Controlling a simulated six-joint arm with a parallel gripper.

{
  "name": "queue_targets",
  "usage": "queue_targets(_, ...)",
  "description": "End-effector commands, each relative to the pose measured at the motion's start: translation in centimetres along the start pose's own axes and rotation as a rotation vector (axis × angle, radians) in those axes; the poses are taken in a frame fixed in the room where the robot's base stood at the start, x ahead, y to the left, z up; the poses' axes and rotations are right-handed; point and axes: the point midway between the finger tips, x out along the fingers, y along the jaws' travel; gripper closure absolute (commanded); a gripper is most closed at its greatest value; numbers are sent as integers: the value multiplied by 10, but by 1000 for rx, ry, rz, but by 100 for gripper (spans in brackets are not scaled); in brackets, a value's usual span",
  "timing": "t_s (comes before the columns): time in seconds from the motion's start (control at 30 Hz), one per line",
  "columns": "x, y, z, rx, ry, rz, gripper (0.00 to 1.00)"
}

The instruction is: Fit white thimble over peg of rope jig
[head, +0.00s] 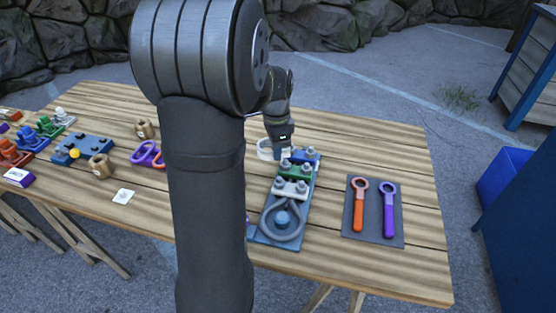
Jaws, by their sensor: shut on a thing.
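The rope jig (262,236) is a long blue board on the right half of the table. A grey rope loop (297,232) lies at its near end, around a blue round peg (283,218). White, green and blue clamps with grey bolts cross the board behind the loop. My gripper (280,150) is at the far end of the jig, pointing down. It is shut on the white thimble (263,149), a pale ring shape at its left. My arm hides part of the thimble, and the fingertips are small and hard to make out.
A dark mat (373,232) with an orange wrench (359,207) and a purple wrench (389,210) lies right of the jig. Left of my arm are a purple-and-red ring piece (147,154), brass-coloured cylinders (101,166), a white card (123,196) and a blue block (85,149).

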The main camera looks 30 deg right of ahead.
Motion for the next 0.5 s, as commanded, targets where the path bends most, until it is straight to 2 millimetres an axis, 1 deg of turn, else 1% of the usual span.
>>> queue_targets(0.1, 3, 18, -4, -153, 0, -1, 100)
queue_targets(0.5, 16, 76, -10, -714, 1, -3, 100)
